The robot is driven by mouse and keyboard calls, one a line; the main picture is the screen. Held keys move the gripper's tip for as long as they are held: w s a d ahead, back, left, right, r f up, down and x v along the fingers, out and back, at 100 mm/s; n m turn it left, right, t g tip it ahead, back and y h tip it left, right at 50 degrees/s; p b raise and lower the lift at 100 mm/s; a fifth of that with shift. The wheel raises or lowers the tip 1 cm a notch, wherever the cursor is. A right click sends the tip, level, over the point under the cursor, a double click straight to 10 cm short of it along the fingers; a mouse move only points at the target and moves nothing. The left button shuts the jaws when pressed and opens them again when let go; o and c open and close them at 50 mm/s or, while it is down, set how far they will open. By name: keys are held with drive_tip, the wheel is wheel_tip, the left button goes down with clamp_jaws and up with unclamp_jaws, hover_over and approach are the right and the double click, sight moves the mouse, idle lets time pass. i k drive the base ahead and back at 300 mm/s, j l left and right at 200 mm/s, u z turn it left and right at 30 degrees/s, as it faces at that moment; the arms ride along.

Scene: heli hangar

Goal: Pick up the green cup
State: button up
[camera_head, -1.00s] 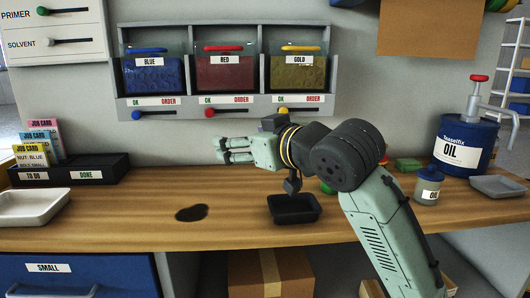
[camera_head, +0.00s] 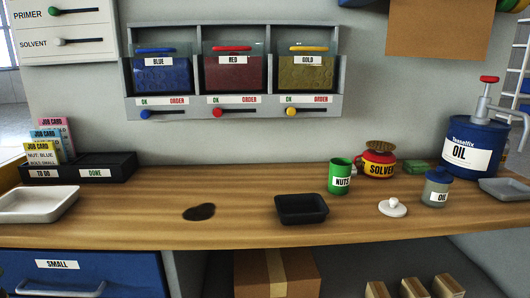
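The green cup (camera_head: 340,176) stands upright on the wooden workbench, right of the middle, with a white "NUTS" label on its front. It is between a small black tray (camera_head: 301,209) on its left and a red and yellow solvent pot (camera_head: 379,163) behind it on its right. Nothing blocks my view of the cup. My gripper and arm are out of the picture.
A white lid with a knob (camera_head: 392,208), a small oil jar (camera_head: 436,188) and a big blue oil can (camera_head: 472,148) stand to the right. A dark stain (camera_head: 199,212) and a white tray (camera_head: 37,204) are left.

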sight(340, 168)
drive_tip(key=i+z, duration=0.1)
drive_tip(key=z, duration=0.3)
drive_tip(key=i+z, duration=0.1)
drive_tip(key=z, duration=0.25)
drive_tip(key=j+z, duration=0.1)
drive_tip(key=z, duration=0.3)
drive_tip(key=i+j+z, duration=0.1)
drive_tip(key=z, duration=0.25)
